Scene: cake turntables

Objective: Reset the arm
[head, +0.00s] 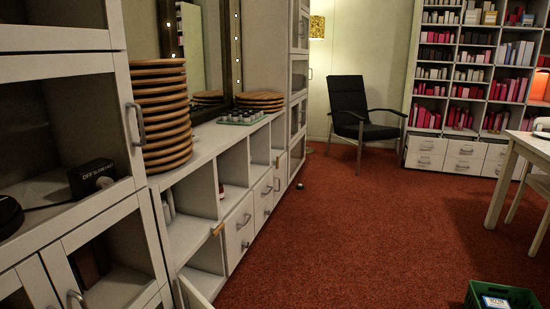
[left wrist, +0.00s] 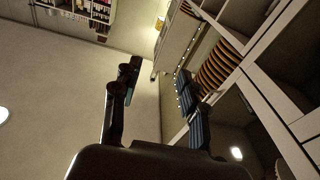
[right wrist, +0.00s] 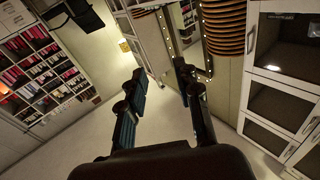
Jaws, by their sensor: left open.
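Neither of my arms shows in the head view. In the left wrist view my left gripper (left wrist: 158,80) has its two fingers apart, with nothing between them. In the right wrist view my right gripper (right wrist: 158,78) also has its fingers apart and empty. A tall stack of wooden turntables (head: 160,115) stands on the low white cabinet (head: 212,137) in the head view. A shorter stack of turntables (head: 259,101) lies farther along the same top. The tall stack also shows in the left wrist view (left wrist: 220,65) and the right wrist view (right wrist: 224,25).
A tray of small jars (head: 241,117) sits between the stacks. A black device (head: 92,177) is in the open cabinet at left. A dark chair (head: 362,112) and bookshelves (head: 470,70) stand at the back. A green crate (head: 500,295) is on the floor at right. The red carpet between is mostly clear.

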